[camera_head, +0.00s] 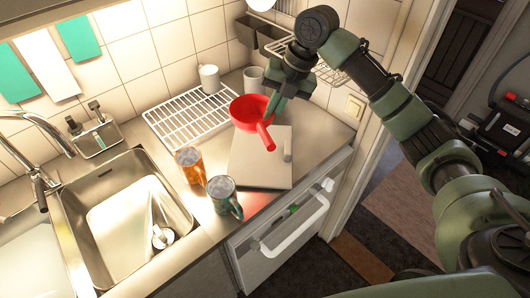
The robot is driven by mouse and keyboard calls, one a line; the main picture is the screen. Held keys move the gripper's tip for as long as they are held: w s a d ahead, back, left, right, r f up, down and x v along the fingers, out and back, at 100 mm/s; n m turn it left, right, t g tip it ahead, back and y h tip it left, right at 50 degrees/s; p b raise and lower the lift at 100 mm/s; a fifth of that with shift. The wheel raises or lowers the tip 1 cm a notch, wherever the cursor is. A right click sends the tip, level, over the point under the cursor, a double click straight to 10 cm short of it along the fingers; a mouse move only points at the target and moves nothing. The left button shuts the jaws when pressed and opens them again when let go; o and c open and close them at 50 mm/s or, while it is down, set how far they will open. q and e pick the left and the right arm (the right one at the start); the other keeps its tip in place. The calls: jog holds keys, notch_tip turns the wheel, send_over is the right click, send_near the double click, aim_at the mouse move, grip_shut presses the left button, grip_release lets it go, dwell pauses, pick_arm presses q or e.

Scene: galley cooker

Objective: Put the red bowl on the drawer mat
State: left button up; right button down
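The red bowl (246,110), which has a long red handle, is at the back of the counter, between the wire rack and a flat pale board. My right gripper (277,108) points down at the bowl's right rim, its green fingers against or overlapping it. Whether they are closed on the rim, and whether the bowl rests on the counter, I cannot tell. Below the counter's front edge is a pale drawer front (285,238) with a white handle. A small green patch shows near that handle. I cannot make out a drawer mat. My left gripper is not in view.
An orange mug (190,165) and a teal mug (223,196) stand on the counter left of the pale board (255,172). The white wire rack (187,122) and a white cup (209,78) are behind. The sink (125,220) is at left, a door frame right.

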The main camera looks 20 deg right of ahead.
notch_tip(320, 180, down, 17)
jog(key=p, duration=0.4)
jog(key=shift+r, duration=0.1)
jog(key=shift+f, duration=0.2)
jog(key=shift+f, duration=0.2)
jog(key=c, duration=1.6)
grip_release()
jog(key=shift+c, duration=0.2)
jog(key=shift+r, duration=0.2)
